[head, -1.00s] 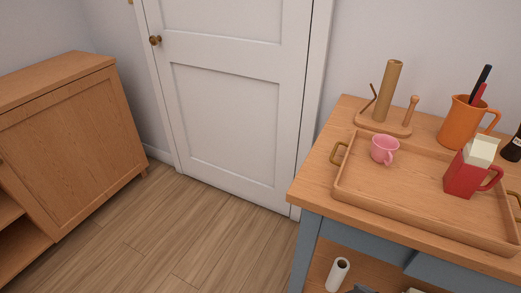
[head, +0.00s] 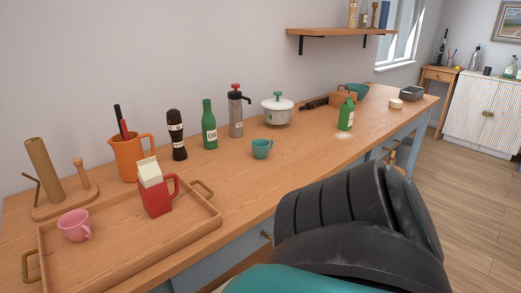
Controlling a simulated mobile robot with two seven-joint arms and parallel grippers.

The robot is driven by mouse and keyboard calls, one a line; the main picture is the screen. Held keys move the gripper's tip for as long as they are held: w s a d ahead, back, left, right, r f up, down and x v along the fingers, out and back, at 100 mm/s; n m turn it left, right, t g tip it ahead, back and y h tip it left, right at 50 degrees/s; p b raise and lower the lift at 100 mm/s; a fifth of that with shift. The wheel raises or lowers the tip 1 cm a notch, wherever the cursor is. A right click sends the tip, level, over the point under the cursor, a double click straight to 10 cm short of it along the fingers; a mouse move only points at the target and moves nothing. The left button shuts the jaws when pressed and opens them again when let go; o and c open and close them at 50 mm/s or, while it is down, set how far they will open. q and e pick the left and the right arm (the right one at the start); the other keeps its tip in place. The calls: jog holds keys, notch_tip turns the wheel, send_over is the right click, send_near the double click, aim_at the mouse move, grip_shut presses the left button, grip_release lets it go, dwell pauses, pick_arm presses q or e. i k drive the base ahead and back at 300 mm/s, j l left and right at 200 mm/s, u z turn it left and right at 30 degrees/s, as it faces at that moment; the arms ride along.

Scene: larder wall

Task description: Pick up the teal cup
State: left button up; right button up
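A dark, rounded part of my own arm fills the lower right of the view, in front of the counter. Neither of my grippers shows.
A wooden tray (head: 125,257) holds a pink cup (head: 75,225) and a red mug with a carton (head: 157,190). Behind stand an orange jug (head: 131,157), dark grinder (head: 177,135), green bottle (head: 209,125), grey flask (head: 236,117) and white pot (head: 277,110). A green carton (head: 346,115) stands farther right.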

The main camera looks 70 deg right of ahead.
aim_at(262, 148)
jog(key=z, duration=2.3)
jog(key=u, duration=0.45)
jog(key=l+u, duration=0.2)
jog(key=u, duration=0.2)
jog(key=l+u, duration=0.2)
jog(key=u, duration=0.15)
jog(key=l+u, duration=0.2)
jog(key=u, duration=0.2)
jog(key=l+u, duration=0.25)
jog(key=l, duration=0.2)
jog(key=k+l+u, duration=0.15)
jog(key=l+u, duration=0.15)
jog(key=k+l, duration=0.1)
jog(key=l, duration=0.25)
jog(key=k+l+u, duration=0.1)
jog(key=l, duration=0.2)
jog(key=k+l, duration=0.15)
jog(key=l, duration=0.2)
